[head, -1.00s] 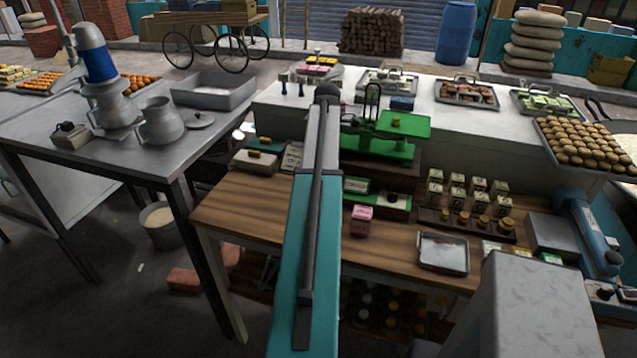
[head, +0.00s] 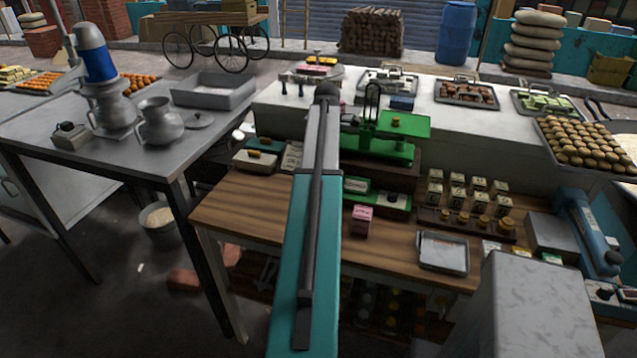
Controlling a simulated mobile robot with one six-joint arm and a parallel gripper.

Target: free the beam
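A green balance scale (head: 385,149) stands at the back of the wooden counter, right of my raised arm. Its flat green pan (head: 415,127) is on the right, with a small yellow weight (head: 396,122) on it. A dark upright loop (head: 372,97) rises at its left. I cannot make out the beam clearly or what holds it; my arm hides the scale's left side. A pink block (head: 361,222) stands in front, near a green box (head: 396,201). My teal and grey arm reaches up mid-picture, and my gripper does not show.
A steel table (head: 120,165) with jugs stands left. A blue-handled device (head: 590,235) is at right.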

